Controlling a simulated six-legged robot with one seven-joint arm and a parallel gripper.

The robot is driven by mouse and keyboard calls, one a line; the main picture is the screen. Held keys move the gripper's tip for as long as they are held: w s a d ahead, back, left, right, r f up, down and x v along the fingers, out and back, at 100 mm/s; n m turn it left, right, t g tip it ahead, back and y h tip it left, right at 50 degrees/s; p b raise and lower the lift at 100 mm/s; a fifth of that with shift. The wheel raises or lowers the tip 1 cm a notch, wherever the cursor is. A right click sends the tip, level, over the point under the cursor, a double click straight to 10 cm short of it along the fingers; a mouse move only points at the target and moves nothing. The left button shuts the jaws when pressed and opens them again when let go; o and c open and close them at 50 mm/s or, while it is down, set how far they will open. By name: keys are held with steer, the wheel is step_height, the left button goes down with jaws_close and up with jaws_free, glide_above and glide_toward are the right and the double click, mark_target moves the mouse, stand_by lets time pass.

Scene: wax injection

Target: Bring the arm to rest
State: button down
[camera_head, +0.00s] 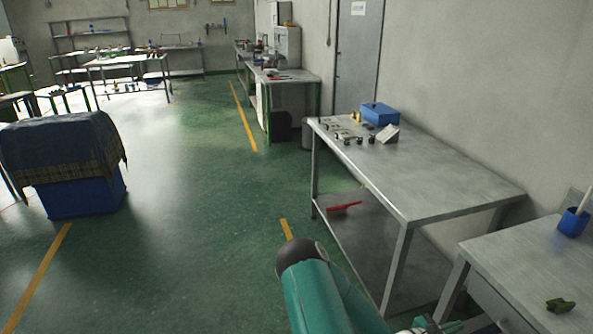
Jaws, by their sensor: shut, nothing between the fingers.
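My arm (318,292) shows at the bottom of the head view as a teal link with a dark rounded joint at its upper end. It rises in front of the floor and the near end of the metal table. Small grey and green parts of mine show at the bottom edge, right of the link. They are cut off by the frame, and I cannot make out any fingertips there.
A metal table (440,185) stands right of my arm, with a blue box (380,114) and small parts at its far end. Another table (515,255) is at lower right. A covered blue bin (85,196) stands left. The green floor (190,230) between is clear.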

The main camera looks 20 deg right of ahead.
steer(key=w+a+r+m+y, duration=0.45)
steer(key=a+r+m, duration=0.35)
steer(key=a, duration=0.4)
steer(key=w+a+r+m+y, duration=0.3)
steer(key=a+r+m+y, duration=0.35)
steer(key=a+r, duration=0.45)
steer(key=s+a+r+t+y, duration=0.1)
steer(key=a+r+t+y, duration=0.1)
steer(key=a+r, duration=0.3)
steer(key=s+a+r+m+t+y, duration=0.1)
steer(key=a+r, duration=0.4)
steer(key=a, duration=0.6)
steer(key=s+a+r+t+y, duration=0.1)
steer(key=a+r+t+y, duration=0.2)
steer(key=a, duration=0.6)
step_height(320, 180, up, 2)
steer(key=shift+s+r+m+t+y, duration=0.15)
steer(key=shift+s+m+t+y, duration=0.2)
steer(key=shift+t, duration=0.85)
steer(key=shift+w, duration=0.1)
